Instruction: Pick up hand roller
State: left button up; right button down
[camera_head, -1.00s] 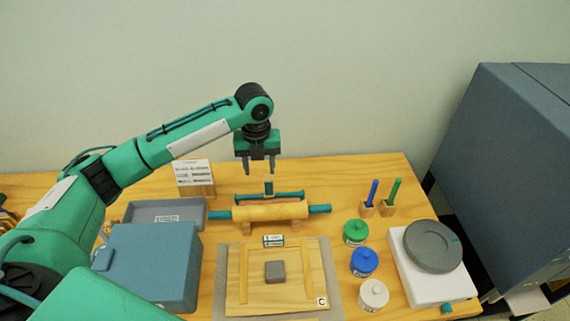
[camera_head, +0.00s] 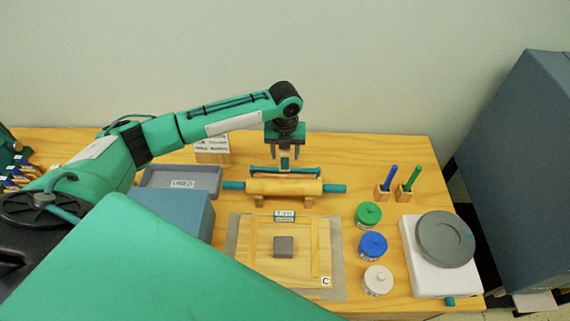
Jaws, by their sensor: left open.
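The hand roller (camera_head: 285,170) has a teal frame and a short upright teal handle. It stands behind the wooden rolling pin (camera_head: 285,187), which has teal ends and rests on small wooden supports. The pin hides the roller's lower part. My left gripper (camera_head: 285,154) points straight down above the hand roller. Its two dark fingers are apart, one on each side of the upright handle's upper part in the picture. I see no contact with the handle. My right gripper is not in view.
A framed wooden board (camera_head: 258,262) with a grey block lies in front. A grey tray (camera_head: 160,192) and a blue box (camera_head: 185,210) are on the left.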

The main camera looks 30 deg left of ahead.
aim_at(285, 160)
pick_arm(q)
jog(key=shift+s+f+p, duration=0.1)
jog(key=shift+f+p, duration=0.4)
jog(key=shift+f, duration=1.5)
grip_shut()
jog(key=shift+r, duration=0.1)
